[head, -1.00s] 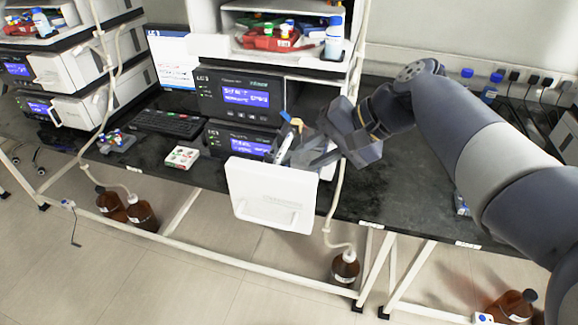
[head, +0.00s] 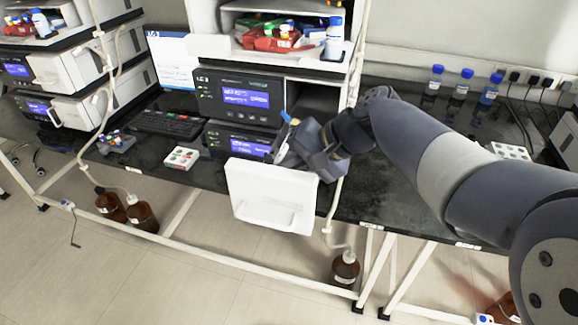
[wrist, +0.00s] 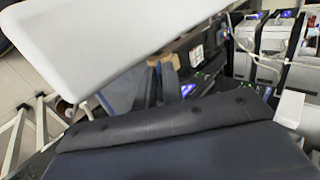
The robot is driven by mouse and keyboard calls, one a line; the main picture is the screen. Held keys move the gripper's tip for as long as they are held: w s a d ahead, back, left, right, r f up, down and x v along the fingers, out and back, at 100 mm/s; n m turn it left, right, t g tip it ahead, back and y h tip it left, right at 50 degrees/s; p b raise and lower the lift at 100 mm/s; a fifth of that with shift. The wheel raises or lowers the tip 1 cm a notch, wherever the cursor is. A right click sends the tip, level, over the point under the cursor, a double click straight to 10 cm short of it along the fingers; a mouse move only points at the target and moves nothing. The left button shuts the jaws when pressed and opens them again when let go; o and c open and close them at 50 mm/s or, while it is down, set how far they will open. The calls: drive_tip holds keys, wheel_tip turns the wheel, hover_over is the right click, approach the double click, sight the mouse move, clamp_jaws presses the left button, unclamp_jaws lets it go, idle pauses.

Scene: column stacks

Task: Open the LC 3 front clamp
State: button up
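The LC 3 stack (head: 237,97) stands in the middle of the head view, two dark modules with lit blue displays. A white door panel (head: 272,197) with a handle hangs open at the front of the lower module; it also fills the upper left of the wrist view (wrist: 110,40). My gripper (head: 284,152) is behind the door's top edge, beside the lower module's right end. Its fingers (wrist: 155,90) show small and dark in the wrist view, and their gap is unclear. A small blue and orange piece shows just above the gripper. The front clamp cannot be made out.
A keyboard (head: 170,123) and a small white tray of vials (head: 182,158) lie left of the stack. Blue-capped bottles (head: 461,82) stand at the back right. A white tube (head: 336,200) hangs right of the door. A shelf with a red tray (head: 268,42) is above.

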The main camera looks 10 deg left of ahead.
clamp_jaws()
